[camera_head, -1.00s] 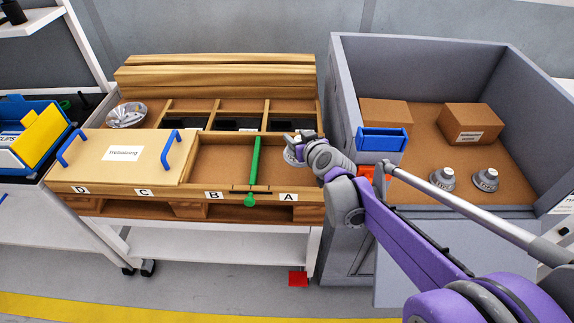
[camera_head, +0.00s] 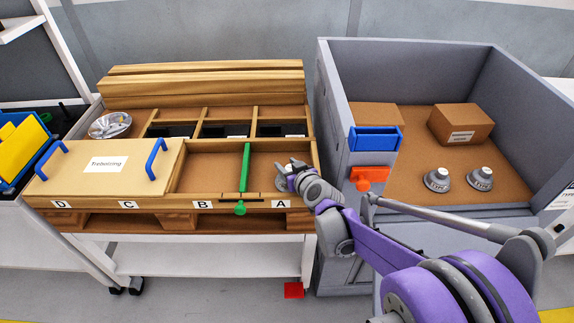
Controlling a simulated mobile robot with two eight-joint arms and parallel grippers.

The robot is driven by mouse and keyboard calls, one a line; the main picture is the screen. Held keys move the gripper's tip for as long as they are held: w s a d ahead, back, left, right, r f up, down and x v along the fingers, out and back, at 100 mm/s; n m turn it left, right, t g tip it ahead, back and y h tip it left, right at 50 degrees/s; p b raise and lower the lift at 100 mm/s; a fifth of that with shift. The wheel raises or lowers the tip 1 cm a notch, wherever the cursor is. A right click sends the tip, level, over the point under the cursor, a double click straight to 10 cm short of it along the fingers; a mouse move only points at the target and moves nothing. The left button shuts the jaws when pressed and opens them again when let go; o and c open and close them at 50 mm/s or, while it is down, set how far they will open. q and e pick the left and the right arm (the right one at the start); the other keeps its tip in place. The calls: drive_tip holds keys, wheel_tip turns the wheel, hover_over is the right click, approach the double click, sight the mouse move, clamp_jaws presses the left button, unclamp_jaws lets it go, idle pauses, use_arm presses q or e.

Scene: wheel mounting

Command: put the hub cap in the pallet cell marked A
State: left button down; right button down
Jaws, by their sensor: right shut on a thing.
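My right gripper (camera_head: 291,171) reaches over the pallet cell marked A (camera_head: 265,160), the front right compartment of the wooden pallet. It is shut on a grey hub cap (camera_head: 280,183), mostly hidden behind the gripper. The cap is inside the outline of cell A, near its right wall; I cannot tell whether it touches the floor. The A label (camera_head: 280,204) is on the front edge below. Two similar grey caps stand in the grey bin, one on the left (camera_head: 437,180) and one on the right (camera_head: 480,178). My left gripper is not in view.
A green-handled divider (camera_head: 245,172) separates A from B. A board with blue handles (camera_head: 95,185) covers C and D. A silver dish-shaped part (camera_head: 110,125) lies behind it. The grey bin's wall (camera_head: 335,140) rises close to the right of cell A.

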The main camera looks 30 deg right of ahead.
drive_tip(key=shift+c, duration=1.8)
unclamp_jaws()
drive_tip(key=shift+f, duration=0.1)
drive_tip(key=shift+r, duration=0.25)
drive_tip(key=p+v, duration=0.3)
drive_tip(key=v, duration=0.9)
drive_tip(key=shift+p, duration=0.4)
drive_tip(key=s+a+f+n+g+y, duration=0.1)
drive_tip(key=s+a+y, duration=0.1)
drive_tip(key=a, duration=0.3)
drive_tip(key=s+a+f+n+g+y, duration=0.1)
drive_tip(key=s+a+f+g, duration=0.1)
drive_tip(key=a, duration=0.3)
drive_tip(key=s+a+f+g, duration=0.2)
drive_tip(key=s+g, duration=0.1)
drive_tip(key=s, duration=0.4)
drive_tip(key=s+a+f+g, duration=0.2)
drive_tip(key=s, duration=0.5)
drive_tip(key=shift+s+a+f+g+h, duration=0.25)
drive_tip(key=shift+s+a+g+h, duration=0.1)
drive_tip(key=shift+a+g+h, duration=0.05)
